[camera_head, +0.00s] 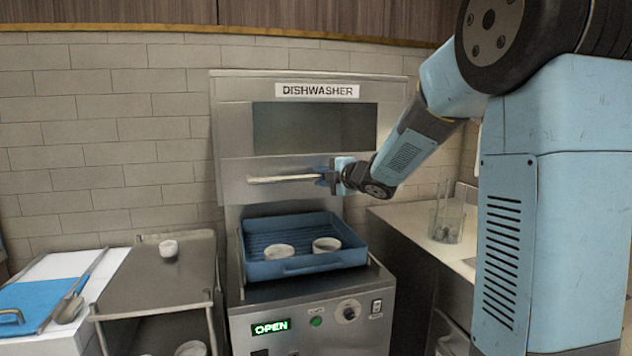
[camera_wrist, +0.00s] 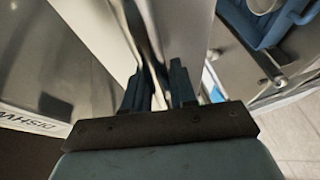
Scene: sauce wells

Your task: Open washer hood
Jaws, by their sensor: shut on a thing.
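The dishwasher hood (camera_head: 235,130) is a metal box with a dark window and a DISHWASHER label. It stands raised above the washer base (camera_head: 290,330), with an open gap between them. The hood's handle (camera_head: 280,179) is a horizontal bar on its front. My gripper (camera_head: 328,177) is at the right end of this bar and shut on it. In the wrist view the two dark fingers (camera_wrist: 160,90) are close together around the bar, and part of the hood label shows at the left. The exact contact is partly hidden by the fingers.
A blue rack (camera_head: 305,268) with two white bowls sits in the gap under the hood. The base's green display reads OPEN. A metal cart (camera_head: 150,290) with a small white cup stands left. A counter (camera_head: 400,218) with a clear container (camera_head: 446,222) is at right, behind my arm.

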